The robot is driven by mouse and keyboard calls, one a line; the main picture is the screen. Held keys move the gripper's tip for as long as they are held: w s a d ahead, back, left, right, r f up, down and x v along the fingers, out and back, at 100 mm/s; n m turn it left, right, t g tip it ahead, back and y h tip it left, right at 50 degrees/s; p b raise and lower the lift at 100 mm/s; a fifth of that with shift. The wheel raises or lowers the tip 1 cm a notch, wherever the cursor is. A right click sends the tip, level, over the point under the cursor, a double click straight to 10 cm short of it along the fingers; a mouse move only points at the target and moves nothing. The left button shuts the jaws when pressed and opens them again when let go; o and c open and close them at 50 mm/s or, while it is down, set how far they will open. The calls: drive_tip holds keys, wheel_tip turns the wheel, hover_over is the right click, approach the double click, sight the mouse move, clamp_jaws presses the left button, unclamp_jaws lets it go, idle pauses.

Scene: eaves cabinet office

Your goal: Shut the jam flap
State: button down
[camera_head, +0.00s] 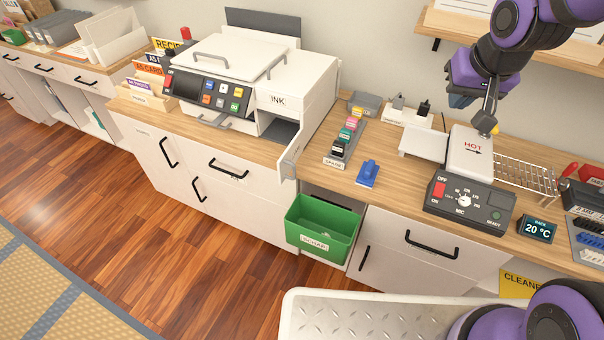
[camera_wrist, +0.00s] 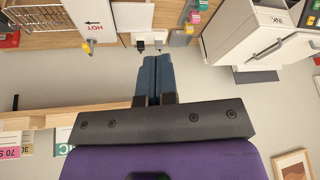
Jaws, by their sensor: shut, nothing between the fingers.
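The flap looks open. My gripper (camera_head: 460,101) is well right of the printer, above the back of the counter, apart from the flap. Its blue fingers (camera_wrist: 158,62) are together and empty.
A HOT machine (camera_head: 470,155) with a wire rack (camera_head: 520,175) stands near my gripper. A green scrap bin (camera_head: 322,228) sits below the flap. A shelf (camera_head: 500,28) overhangs the back.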

drive_tip(key=w+a+f+m+y, duration=0.2)
drive_tip(key=a+f+m+y, duration=0.15)
drive_tip(key=a+f, duration=0.9)
drive_tip(key=w+a+f+m+y, duration=0.3)
drive_tip(key=a+f, duration=0.4)
drive_tip(key=f, duration=1)
drive_tip(key=w+a+f+y, duration=0.1)
drive_tip(key=w+a+f, duration=0.4)
drive_tip(key=a, duration=0.4)
drive_tip(key=shift+w+a+f+n, duration=0.25)
drive_tip(key=shift+a+f+n, duration=0.15)
drive_tip(key=shift+f, duration=0.4)
drive_tip(key=shift+a, duration=0.1)
